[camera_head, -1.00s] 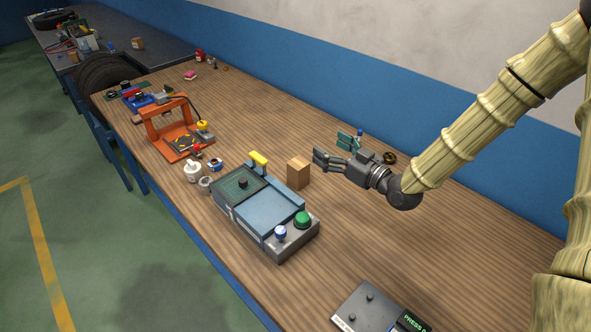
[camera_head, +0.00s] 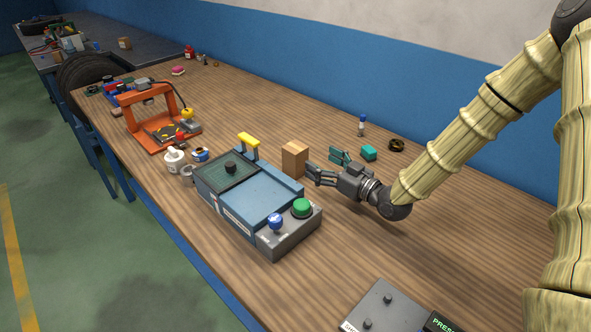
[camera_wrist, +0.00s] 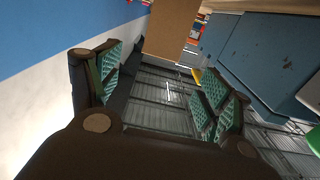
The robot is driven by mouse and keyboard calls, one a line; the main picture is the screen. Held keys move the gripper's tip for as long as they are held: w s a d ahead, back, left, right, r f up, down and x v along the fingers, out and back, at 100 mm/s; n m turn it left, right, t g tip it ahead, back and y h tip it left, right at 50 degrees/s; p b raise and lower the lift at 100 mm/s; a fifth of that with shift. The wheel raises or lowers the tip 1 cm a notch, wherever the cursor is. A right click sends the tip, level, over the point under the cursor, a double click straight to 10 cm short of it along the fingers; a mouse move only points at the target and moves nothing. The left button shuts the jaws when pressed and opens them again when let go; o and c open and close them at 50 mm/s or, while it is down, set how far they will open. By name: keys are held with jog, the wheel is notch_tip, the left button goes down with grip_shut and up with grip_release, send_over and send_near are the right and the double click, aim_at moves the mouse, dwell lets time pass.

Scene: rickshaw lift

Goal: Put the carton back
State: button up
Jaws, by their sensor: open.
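The carton (camera_head: 294,160) is a small plain brown box standing upright on the wooden bench, just behind the blue-and-grey machine. My gripper (camera_head: 325,168) is to the right of the carton, with its fingers spread and pointing towards it. In the wrist view the carton (camera_wrist: 172,30) shows at the top, ahead of the open fingers with teal pads. The space between the fingers is empty. A finger tip looks very close to the carton in the head view; I cannot tell whether it touches.
The machine (camera_head: 262,201) has a yellow handle and green and blue knobs. A grey panel (camera_head: 383,308) lies in front. An orange frame (camera_head: 150,118) stands left.

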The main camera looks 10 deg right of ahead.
aim_at(295, 146)
jog(key=shift+p+x, duration=1.3)
jog(key=shift+x, duration=4.1)
jog(key=c, duration=1.7)
jog(key=shift+r, duration=0.1)
